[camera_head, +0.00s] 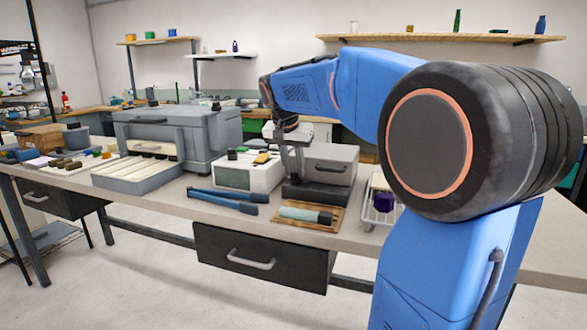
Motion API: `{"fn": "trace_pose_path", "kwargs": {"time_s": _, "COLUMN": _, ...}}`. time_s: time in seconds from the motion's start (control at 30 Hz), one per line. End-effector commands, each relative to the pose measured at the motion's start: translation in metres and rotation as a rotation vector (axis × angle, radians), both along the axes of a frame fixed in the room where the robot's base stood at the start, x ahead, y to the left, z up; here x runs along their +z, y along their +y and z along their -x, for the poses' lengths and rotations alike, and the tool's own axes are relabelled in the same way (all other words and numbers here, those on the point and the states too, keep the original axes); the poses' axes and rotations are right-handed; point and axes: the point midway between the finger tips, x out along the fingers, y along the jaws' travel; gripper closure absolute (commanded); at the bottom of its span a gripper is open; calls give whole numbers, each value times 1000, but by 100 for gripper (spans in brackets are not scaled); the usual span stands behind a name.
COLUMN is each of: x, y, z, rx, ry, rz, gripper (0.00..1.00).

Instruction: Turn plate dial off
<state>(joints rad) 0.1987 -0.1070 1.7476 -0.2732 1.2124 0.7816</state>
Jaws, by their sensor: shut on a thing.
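My gripper (293,175) reaches down from the end of my blue arm, near the middle of the bench. Its fingers point down at a low dark unit (320,195), which looks like the plate, in front of a grey box with a handle. The fingers are shut at the top of this unit, where the dial appears to be. The dial itself is hidden by the fingers and too small to make out, so its setting cannot be read.
A white box with a grille (235,176) stands left of my gripper, and the grey box (330,165) close behind. Blue-handled tongs (225,198), a wooden tray (290,221) with a pale green rod and a wire rack (378,215) lie nearby. A large grey oven (205,135) stands further left.

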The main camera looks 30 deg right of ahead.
Motion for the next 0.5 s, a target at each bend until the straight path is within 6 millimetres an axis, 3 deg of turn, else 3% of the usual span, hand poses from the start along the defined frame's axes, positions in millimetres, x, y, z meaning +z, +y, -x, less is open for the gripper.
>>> {"fn": "trace_pose_path", "kwargs": {"time_s": 0.4, "x": 0, "y": 0, "z": 0, "rx": 30, "ry": 0, "rz": 0, "gripper": 99}}
{"fn": "trace_pose_path", "kwargs": {"time_s": 0.43, "x": 0, "y": 0, "z": 0, "rx": 29, "ry": 0, "rz": 0, "gripper": 72}}
{"fn": "trace_pose_path", "kwargs": {"time_s": 0.5, "x": 0, "y": 0, "z": 0, "rx": 29, "ry": 0, "rz": 0, "gripper": 69}}
